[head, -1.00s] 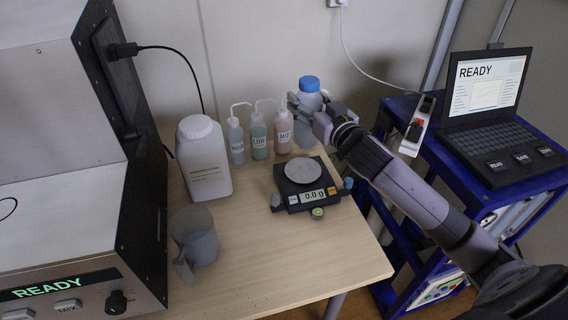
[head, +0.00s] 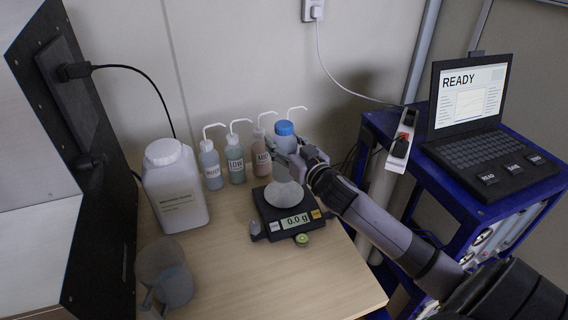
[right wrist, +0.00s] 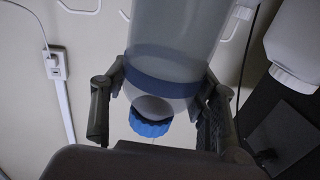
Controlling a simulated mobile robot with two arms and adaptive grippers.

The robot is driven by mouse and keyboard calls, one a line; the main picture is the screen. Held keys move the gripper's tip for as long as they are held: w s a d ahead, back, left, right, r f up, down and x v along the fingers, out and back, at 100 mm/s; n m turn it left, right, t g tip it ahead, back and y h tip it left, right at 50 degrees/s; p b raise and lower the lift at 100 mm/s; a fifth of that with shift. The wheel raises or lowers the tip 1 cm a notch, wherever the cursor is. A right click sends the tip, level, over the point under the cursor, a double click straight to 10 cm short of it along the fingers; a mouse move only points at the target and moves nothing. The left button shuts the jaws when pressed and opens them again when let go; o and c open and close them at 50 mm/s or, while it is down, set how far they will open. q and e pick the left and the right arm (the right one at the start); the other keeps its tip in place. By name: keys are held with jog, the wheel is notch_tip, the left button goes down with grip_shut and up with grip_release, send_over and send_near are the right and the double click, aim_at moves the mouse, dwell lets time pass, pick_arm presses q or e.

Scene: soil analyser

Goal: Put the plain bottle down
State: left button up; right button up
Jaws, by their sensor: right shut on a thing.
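The plain bottle (head: 284,142) is pale with a blue cap and no label that I can see. In the head view it is upright at the back of the table, right of the labelled wash bottles. My right gripper (head: 290,163) is shut on it from the right. In the right wrist view the bottle (right wrist: 172,45) sits between both fingers (right wrist: 155,105), its blue cap toward the camera's lower edge. Its base is hidden behind the gripper and scale, so I cannot tell whether it touches the table. My left gripper is not in view.
A scale (head: 270,212) reading 0.0 g is just in front of the bottle. Several wash bottles (head: 236,165) stand to its left. A large white container (head: 178,192) and a grey jug (head: 172,286) are further left. The front table (head: 300,283) is clear. A laptop (head: 470,120) stands right.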

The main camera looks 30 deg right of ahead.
jog(key=shift+f+b, duration=0.35)
jog(key=shift+f, duration=2.75)
jog(key=shift+f, duration=0.2)
jog(key=o, duration=1.3)
